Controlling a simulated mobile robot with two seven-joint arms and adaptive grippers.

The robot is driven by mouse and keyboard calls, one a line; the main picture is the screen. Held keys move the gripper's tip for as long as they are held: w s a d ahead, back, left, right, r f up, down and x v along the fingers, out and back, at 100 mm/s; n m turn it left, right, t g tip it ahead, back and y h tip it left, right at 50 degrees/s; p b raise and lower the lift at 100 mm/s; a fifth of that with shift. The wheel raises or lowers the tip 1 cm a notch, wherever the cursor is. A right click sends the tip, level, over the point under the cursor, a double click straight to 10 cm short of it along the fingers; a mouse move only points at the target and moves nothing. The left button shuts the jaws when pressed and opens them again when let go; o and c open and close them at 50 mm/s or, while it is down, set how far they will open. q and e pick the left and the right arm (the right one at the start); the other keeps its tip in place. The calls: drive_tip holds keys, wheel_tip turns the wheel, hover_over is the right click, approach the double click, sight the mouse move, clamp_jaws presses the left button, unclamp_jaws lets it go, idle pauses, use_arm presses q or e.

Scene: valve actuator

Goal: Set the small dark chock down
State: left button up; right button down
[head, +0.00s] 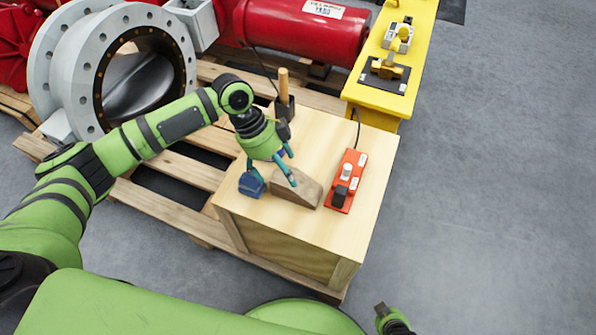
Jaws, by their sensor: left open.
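The small dark chock (302,190) is a brown-grey wedge on top of the light wooden crate (318,248), near its front left part. My left gripper (272,182) is just above the wedge's left end, pointing down, with its teal fingers spread. One fingertip overlaps the wedge in the picture; I cannot tell if it touches. A small blue block (251,185) shows at the other fingertip, at the crate's left edge. What looks like the end of my right arm (392,320) shows at the bottom edge; its fingers are not clear.
A red switch box (346,181) with a cable lies right of the wedge. A dark block with an upright wooden handle (284,90) stands behind. A yellow bench (412,60) and the flanged grey valve (62,80) are farther back. The floor at right is clear.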

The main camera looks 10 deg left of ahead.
sight(285, 180)
use_arm(q)
drive_tip(key=shift+s+d+f, duration=0.2)
drive_tip(key=shift+d+f, duration=0.05)
drive_tip(key=shift+f, duration=0.25)
drive_tip(key=shift+s+d+f, duration=0.2)
drive_tip(key=shift+d+f, duration=0.05)
drive_tip(key=shift+f, duration=0.25)
drive_tip(key=x, duration=0.4)
drive_tip(key=shift+w+f+b, duration=0.1)
drive_tip(key=shift+f+b, duration=0.1)
drive_tip(key=shift+b, duration=0.1)
drive_tip(key=c, duration=1.1)
